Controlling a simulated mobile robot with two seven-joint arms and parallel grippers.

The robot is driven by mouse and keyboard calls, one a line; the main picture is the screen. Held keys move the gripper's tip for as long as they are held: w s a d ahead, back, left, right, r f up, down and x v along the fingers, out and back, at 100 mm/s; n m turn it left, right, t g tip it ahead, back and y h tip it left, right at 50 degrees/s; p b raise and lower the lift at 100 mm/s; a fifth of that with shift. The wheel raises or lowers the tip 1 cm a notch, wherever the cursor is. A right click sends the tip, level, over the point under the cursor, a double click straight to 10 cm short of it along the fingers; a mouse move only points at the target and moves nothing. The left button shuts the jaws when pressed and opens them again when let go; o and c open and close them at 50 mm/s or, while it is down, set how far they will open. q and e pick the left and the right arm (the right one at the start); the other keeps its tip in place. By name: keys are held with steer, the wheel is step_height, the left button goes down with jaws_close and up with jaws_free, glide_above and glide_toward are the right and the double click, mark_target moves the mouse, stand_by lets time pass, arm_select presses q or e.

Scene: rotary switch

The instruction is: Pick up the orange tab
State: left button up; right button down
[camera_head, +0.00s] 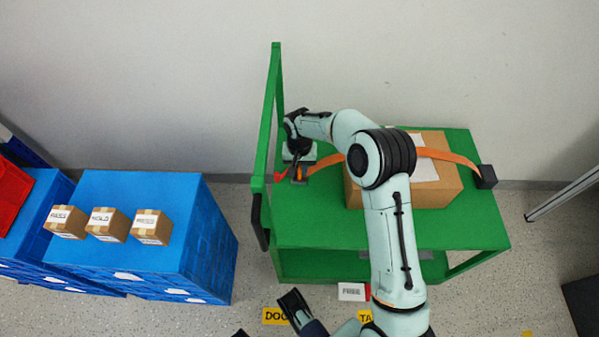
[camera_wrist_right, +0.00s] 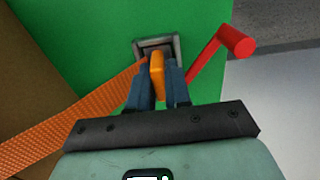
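The orange tab (camera_wrist_right: 157,75) stands up from a small grey-rimmed dark block (camera_wrist_right: 175,42) at the left end of an orange strap (camera_wrist_right: 75,128). My right gripper (camera_wrist_right: 160,88) has its two blue-grey fingers close on either side of the tab, with little or no gap, and looks shut on it. In the head view the tab (camera_head: 299,174) shows at the cart's left end, beside the right gripper (camera_head: 291,170). The fingers there are small and partly hidden by the wrist. My left gripper (camera_head: 291,303) is partly in view at the bottom edge, away from the tab; its opening is unclear.
A red lever (camera_wrist_right: 228,42) sticks out close to the right gripper. The strap crosses a cardboard box (camera_head: 447,187) on the green cart (camera_head: 320,232) to a dark block (camera_head: 486,176). The cart's upright handle (camera_head: 267,115) stands at left. Blue crates (camera_head: 200,225) carry small boxes.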

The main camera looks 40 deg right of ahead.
mark_target(300, 167)
steer(key=shift+r, duration=0.15)
arm_select(q)
steer(key=shift+g, duration=0.5)
steer(key=s, duration=0.1)
steer(key=s+d+r+p, duration=0.1)
steer(key=s+r+p, duration=0.1)
steer(key=shift+s+d+r, duration=0.1)
steer(key=shift+d+r, duration=0.15)
arm_select(e)
step_height(300, 167, up, 10)
steer(key=shift+f, duration=0.1)
